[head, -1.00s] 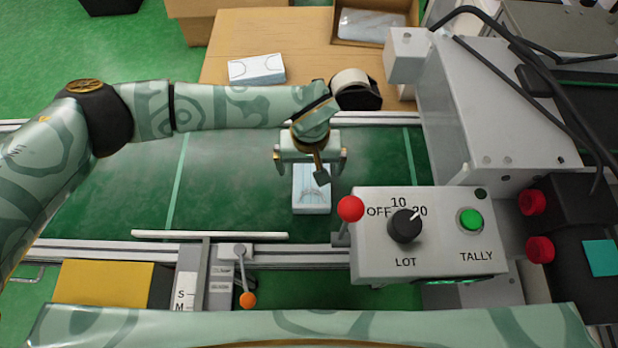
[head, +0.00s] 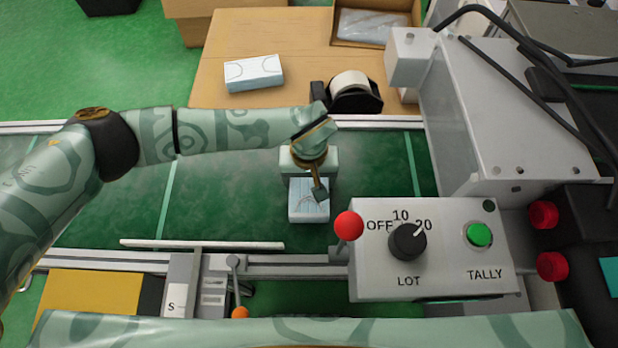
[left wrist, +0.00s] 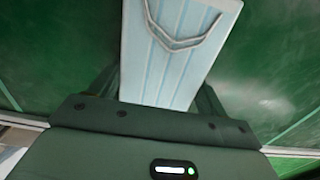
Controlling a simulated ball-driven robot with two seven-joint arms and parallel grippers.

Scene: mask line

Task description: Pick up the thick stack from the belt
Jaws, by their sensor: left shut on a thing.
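I cannot tell whether the stack is clear of the belt. My right gripper is not in view.
A control box (head: 430,255) with a red-knobbed lever (head: 348,226) stands close right of the stack. A second mask stack (head: 253,73) and a tape dispenser (head: 352,95) sit on the wooden table (head: 285,35) behind. The belt left of the stack is free.

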